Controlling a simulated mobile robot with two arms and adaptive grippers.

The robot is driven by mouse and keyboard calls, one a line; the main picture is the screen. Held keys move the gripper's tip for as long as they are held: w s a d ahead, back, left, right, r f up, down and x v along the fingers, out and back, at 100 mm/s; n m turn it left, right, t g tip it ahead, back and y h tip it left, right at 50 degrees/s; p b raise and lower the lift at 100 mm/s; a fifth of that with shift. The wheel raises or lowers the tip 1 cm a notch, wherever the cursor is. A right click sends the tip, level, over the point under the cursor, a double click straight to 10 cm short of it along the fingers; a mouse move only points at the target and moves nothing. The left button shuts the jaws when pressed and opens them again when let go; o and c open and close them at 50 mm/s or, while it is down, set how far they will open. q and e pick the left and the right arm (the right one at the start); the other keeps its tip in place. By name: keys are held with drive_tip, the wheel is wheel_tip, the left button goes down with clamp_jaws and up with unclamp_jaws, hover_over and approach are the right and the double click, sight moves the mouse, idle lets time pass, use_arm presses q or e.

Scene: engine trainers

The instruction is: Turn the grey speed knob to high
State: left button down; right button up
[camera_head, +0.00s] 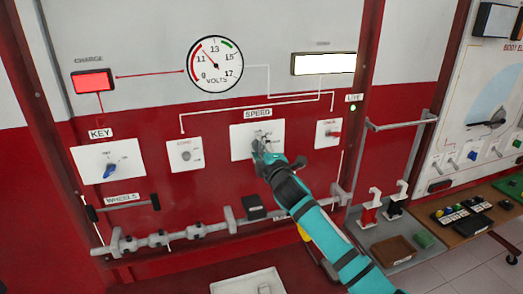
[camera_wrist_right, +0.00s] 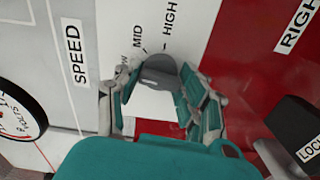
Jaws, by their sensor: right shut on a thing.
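The grey speed knob (camera_wrist_right: 160,68) is on a white plate (camera_head: 239,148) under the SPEED label (camera_head: 257,114) on the red panel. In the right wrist view, LOW (partly covered), MID and HIGH are printed around the knob. My right gripper (camera_head: 262,147) is at the knob, with its fingers on both sides of it in the right wrist view (camera_wrist_right: 154,88), shut on it. The fingers hide much of the knob, and I cannot tell which mark it points to. My left gripper is not in view.
A blue KEY knob (camera_head: 110,171) and a plate with a grey round control (camera_head: 186,156) are to the left. A red-handled switch (camera_head: 333,133) is close on the right. A grey rail with fittings (camera_head: 180,233) runs below. A volt gauge (camera_head: 214,65) is above.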

drive_tip(key=m, duration=0.4)
drive_tip(key=shift+f, duration=0.1)
drive_tip(key=m, duration=0.4)
drive_tip(key=shift+m, duration=0.4)
drive_tip(key=m, duration=0.4)
drive_tip(key=shift+m, duration=1.8)
drive_tip(key=o, duration=1.2)
